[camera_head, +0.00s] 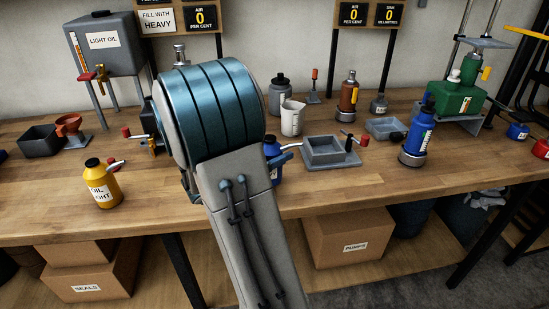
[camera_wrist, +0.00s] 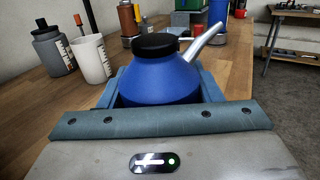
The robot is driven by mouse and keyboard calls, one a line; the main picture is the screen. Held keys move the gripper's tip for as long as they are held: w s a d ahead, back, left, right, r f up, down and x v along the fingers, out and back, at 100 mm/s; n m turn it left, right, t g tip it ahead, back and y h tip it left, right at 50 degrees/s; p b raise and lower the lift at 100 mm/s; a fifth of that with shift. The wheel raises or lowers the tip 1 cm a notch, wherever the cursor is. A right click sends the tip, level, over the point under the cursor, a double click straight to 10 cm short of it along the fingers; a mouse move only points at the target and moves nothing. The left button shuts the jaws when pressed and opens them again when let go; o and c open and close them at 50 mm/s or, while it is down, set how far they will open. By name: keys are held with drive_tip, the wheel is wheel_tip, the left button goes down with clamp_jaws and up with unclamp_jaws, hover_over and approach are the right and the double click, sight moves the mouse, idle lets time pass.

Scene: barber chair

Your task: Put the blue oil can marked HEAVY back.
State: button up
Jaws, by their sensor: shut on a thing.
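A blue oil can (camera_wrist: 160,80) with a black cap and a pale angled spout stands upright between the fingers of my gripper (camera_wrist: 162,92) in the wrist view. My gripper is shut on it. Any marking on this can is hidden. In the head view only a blue part of the can (camera_head: 271,148) shows beside my arm, above the workbench. I cannot tell whether its base touches the bench. Another blue bottle (camera_head: 417,136) with a white label stands on a round grey base to the right.
A yellow oil can (camera_head: 102,185) stands at left. A green device (camera_head: 458,98) is at back right.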

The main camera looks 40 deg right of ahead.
drive_tip(key=shift+f, duration=0.95)
drive_tip(key=shift+f, duration=0.15)
drive_tip(key=o, duration=1.4)
